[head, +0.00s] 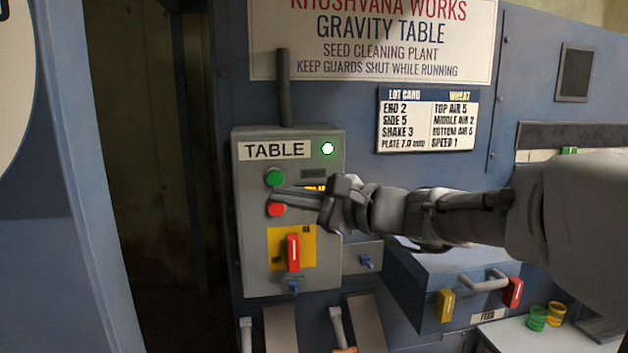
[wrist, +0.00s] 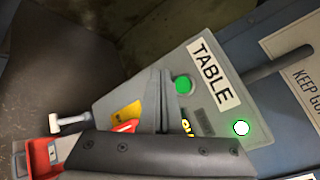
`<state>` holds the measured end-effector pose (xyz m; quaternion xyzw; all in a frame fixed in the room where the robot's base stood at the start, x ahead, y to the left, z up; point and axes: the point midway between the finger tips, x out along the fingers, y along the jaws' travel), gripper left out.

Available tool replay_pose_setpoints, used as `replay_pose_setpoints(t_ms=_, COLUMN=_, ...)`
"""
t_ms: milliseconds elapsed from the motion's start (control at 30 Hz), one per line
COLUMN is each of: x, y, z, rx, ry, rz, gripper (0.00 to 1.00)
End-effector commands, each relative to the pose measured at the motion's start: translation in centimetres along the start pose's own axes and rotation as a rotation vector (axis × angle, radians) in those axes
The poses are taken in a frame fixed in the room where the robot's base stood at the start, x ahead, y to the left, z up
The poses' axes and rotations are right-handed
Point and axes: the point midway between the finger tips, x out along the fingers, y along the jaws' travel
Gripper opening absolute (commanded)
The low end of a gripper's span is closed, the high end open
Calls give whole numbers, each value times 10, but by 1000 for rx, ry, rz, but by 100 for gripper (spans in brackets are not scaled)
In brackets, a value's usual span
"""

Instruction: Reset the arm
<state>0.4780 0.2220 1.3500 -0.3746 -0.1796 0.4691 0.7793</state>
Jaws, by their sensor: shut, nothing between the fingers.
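My gripper (head: 278,194) is shut and empty, its fingertips in front of the grey TABLE control box (head: 327,245). In the head view the tips overlap the area between the green button (head: 274,177) and the red button (head: 276,209); I cannot tell whether they touch the box. My arm reaches in from the right. In the wrist view the dark closed fingers (wrist: 163,100) point at the box face, below the green button (wrist: 183,84); the red button is not visible there. The lamp (head: 327,148) beside the TABLE label glows green-white.
A red switch handle (head: 293,253) on a yellow plate sits lower on the box. Below right is a blue feed box (head: 455,275) with a grey handle and yellow and red latches. Green and yellow cups (head: 537,318) stand at lower right. A dark opening (head: 160,180) lies left.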

Motion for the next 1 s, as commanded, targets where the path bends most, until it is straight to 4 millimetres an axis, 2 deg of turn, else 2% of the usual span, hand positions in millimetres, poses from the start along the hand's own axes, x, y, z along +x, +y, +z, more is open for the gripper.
replay_pose_setpoints(t_ms=300, x=0, y=0, z=0, rx=-3, ry=1, rz=2, gripper=0)
replay_pose_setpoints(t_ms=433, x=-5, y=11, z=3, rx=-49, ry=16, rz=40, gripper=0)
replay_pose_setpoints(t_ms=667, x=-38, y=67, z=8, rx=-286, ry=103, rz=247, gripper=0)
replay_pose_setpoints(t_ms=800, x=-67, y=103, z=3, rx=-453, ry=164, rz=395, gripper=0)
replay_pose_setpoints(t_ms=1000, x=-116, y=147, z=-10, rx=-688, ry=248, rz=607, gripper=0)
